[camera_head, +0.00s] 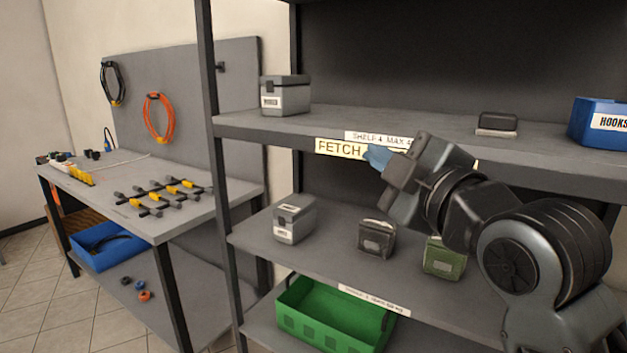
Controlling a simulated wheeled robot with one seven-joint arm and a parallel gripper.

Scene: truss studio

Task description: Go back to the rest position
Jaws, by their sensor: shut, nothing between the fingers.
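My gripper (378,157) is shut and empty, with blue fingertips. It points to the left in front of the upper shelf's front edge, beside the yellow FETCH label (340,148). My arm comes up from the lower right and hides part of the shelf labels and part of the right side of the shelving. Whether the fingertips touch the label or the shelf edge, I cannot tell.
The upper shelf (380,125) holds a grey box (286,96), a small dark box (497,123) and a blue HOOKS bin (598,124). Below are several small boxes and a green crate (290,318). A workbench (160,222) with clamps stands left. Floor (35,300) shows lower left.

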